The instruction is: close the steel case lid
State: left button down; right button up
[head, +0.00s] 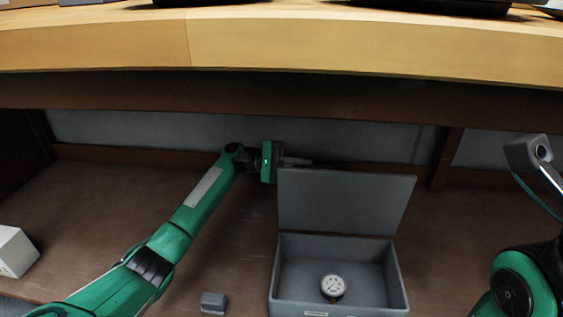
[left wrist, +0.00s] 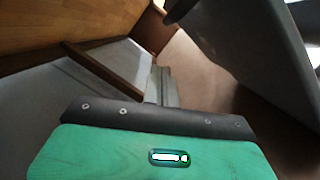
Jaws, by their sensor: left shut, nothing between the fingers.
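The grey steel case (head: 288,280) stands on the lower shelf with its lid (head: 345,200) raised upright at the back. A round white-faced gauge (head: 332,287) is inside the case. My left gripper (head: 300,161) is behind the top left corner of the lid, shut and empty, its fingers pointing right. Whether it touches the lid cannot be told. In the left wrist view, the shut fingers (left wrist: 165,88) show, with a large grey panel, which looks like the lid (left wrist: 255,45), at the upper right. My right arm is at the right edge of the head view; its fingers are not visible.
A wooden tabletop (head: 300,45) overhangs the shelf from above. A small grey block (head: 213,303) lies left of the case, and a white box (head: 14,251) sits at the far left. The shelf's back wall (head: 150,130) is close behind the gripper. The shelf floor between block and white box is partly crossed by my left arm.

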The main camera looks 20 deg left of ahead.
pick_arm(q)
jog(key=s+r+p, duration=0.1)
jog(key=s+d+r+p, duration=0.1)
jog(key=s, duration=0.1)
jog(key=shift+s+d, duration=0.2)
jog(key=shift+d, duration=0.1)
dwell(0.3)
